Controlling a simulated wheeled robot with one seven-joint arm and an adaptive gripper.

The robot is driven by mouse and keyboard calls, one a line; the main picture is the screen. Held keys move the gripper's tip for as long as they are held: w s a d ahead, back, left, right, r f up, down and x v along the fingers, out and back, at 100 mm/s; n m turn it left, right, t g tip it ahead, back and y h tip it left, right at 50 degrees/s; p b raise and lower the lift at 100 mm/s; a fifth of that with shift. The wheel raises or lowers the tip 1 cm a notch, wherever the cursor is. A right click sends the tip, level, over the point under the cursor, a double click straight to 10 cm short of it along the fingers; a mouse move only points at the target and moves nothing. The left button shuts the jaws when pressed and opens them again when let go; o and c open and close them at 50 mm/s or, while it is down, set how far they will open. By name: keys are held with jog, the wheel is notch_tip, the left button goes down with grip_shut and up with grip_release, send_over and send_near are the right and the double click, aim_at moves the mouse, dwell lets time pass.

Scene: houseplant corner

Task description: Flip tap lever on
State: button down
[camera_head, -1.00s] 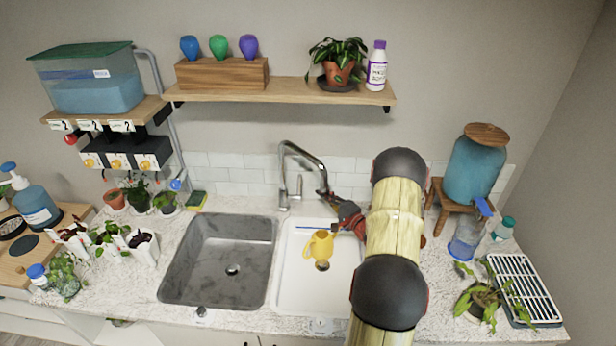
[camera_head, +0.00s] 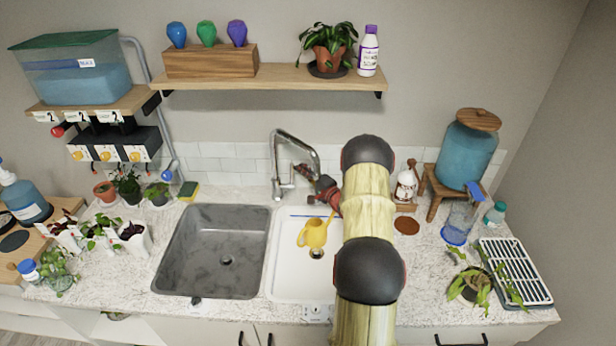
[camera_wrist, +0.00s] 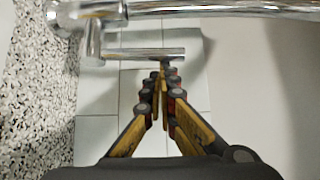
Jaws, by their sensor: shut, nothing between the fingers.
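The chrome tap (camera_head: 278,165) stands behind the sinks, its spout arching over toward the right. In the wrist view its lever (camera_wrist: 135,54) is a thin chrome rod lying across the picture, with the thicker spout (camera_wrist: 225,9) above it. My gripper (camera_wrist: 163,76) is shut and empty. Its tips are at the lever's free right end; I cannot tell whether they touch it. In the head view my gripper (camera_head: 302,171) is just right of the tap, beneath the spout. The lever is hard to make out there.
A yellow watering can (camera_head: 312,235) stands in the white basin (camera_head: 284,275), below my gripper. A grey sink (camera_head: 205,262) lies left of it. A wooden shelf (camera_head: 270,82) with a potted plant (camera_head: 328,48) hangs above. A white tiled wall is close behind the tap.

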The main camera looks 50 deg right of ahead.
aim_at(293, 171)
jog(key=shift+w+d, duration=0.1)
jog(key=shift+w, duration=0.35)
jog(key=s+a+n+t+b, duration=0.1)
jog(key=b, duration=0.1)
jog(key=s+a+n+t+b, duration=0.1)
jog(key=b, duration=0.2)
jog(key=s+a+n+t+b, duration=0.1)
jog(key=b, duration=0.1)
jog(key=shift+a+f+t, duration=0.3)
jog(key=shift+s+a+f+b, duration=0.35)
jog(key=shift+a+f, duration=0.1)
jog(key=shift+a, duration=0.1)
dwell(0.4)
jog(key=s+r+v, duration=0.1)
jog(key=r+v, duration=0.2)
jog(key=v, duration=1.3)
jog(key=shift+s, duration=0.25)
